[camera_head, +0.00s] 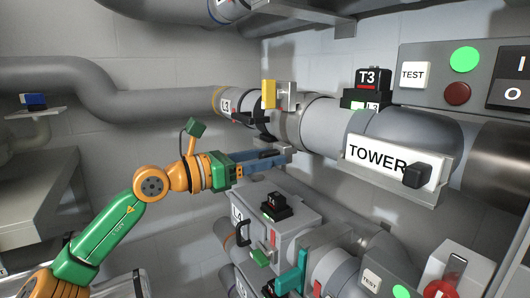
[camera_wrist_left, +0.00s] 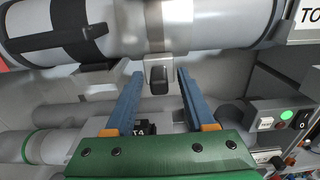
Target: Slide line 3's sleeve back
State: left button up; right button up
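The line 3 pipe (camera_head: 226,102), marked L3, runs across the upper middle of the head view. It carries a black band (camera_head: 257,116), a yellow tab (camera_head: 268,94) and a light grey sleeve section (camera_head: 288,124). In the left wrist view, the black band (camera_wrist_left: 62,42) is at left, and a small black knob (camera_wrist_left: 158,80) hangs on a grey bracket under the pipe. My left gripper (camera_head: 284,156) is below the pipe. Its blue fingers are open in the wrist view, with the knob between the tips in the picture; contact cannot be told. My right gripper is not in view.
A black T3 box (camera_head: 366,88) and the TOWER plate (camera_head: 385,163) sit to the right. A control panel (camera_head: 455,75) has TEST and green and red buttons. Below are the L4 box (camera_head: 262,226), a T4 block (camera_head: 275,204) and a teal lever (camera_head: 293,274).

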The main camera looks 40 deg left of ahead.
pick_arm(q)
jog(key=shift+s, duration=0.1)
grip_shut()
dwell(1.2)
